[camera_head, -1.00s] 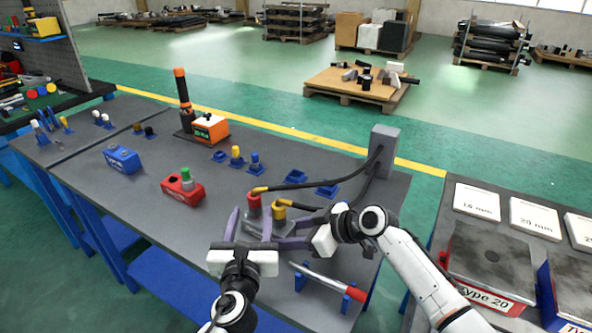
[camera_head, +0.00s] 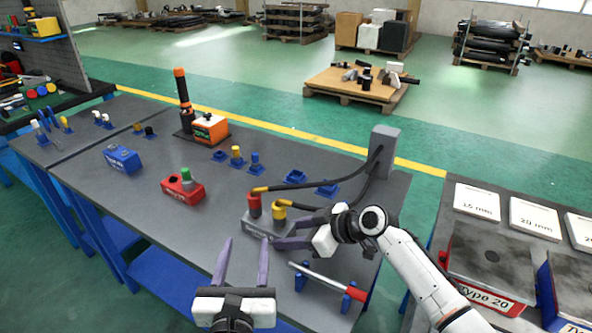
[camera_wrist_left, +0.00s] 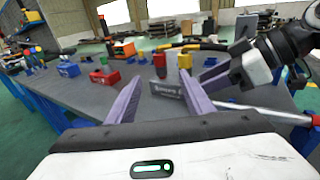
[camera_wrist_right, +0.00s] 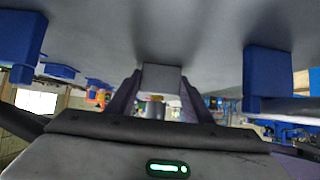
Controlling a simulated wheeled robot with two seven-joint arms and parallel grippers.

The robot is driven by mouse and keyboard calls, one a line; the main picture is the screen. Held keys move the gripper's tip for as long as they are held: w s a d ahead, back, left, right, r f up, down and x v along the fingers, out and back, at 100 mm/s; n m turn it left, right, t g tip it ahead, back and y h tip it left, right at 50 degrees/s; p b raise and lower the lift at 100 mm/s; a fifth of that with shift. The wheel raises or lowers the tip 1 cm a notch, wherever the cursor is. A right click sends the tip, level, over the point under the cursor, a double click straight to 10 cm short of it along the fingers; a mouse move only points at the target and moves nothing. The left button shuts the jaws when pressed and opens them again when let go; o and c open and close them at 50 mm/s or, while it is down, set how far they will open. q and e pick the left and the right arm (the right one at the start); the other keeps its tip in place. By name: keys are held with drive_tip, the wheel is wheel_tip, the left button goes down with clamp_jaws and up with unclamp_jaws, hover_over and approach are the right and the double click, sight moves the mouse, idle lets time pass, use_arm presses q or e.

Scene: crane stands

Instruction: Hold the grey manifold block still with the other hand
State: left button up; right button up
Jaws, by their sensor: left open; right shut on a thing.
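The grey manifold block (camera_head: 258,226) stands on the dark bench. A red hose connector (camera_head: 254,205) and a yellow hose connector (camera_head: 279,211) stand upright on its top. My right gripper (camera_head: 282,242) is shut on the block from its right side; the block also shows between the fingers in the right wrist view (camera_wrist_right: 160,78). My left gripper (camera_head: 245,243) is open and empty, in front of the block and apart from it. In the left wrist view the block's labelled face (camera_wrist_left: 166,89) shows beyond the left fingers.
Black hoses run from the connectors to a grey post (camera_head: 384,152). A rod with a red end (camera_head: 330,281) lies on blue supports at the front right. A red block with a green cap (camera_head: 183,189) and a blue block (camera_head: 123,158) stand to the left, with bare bench around them.

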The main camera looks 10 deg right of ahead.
use_arm(q)
drive_tip(key=shift+s+a, duration=0.1)
drive_tip(key=shift+s, duration=1)
use_arm(e)
drive_tip(key=o, duration=1.3)
drive_tip(key=shift+o, duration=0.2)
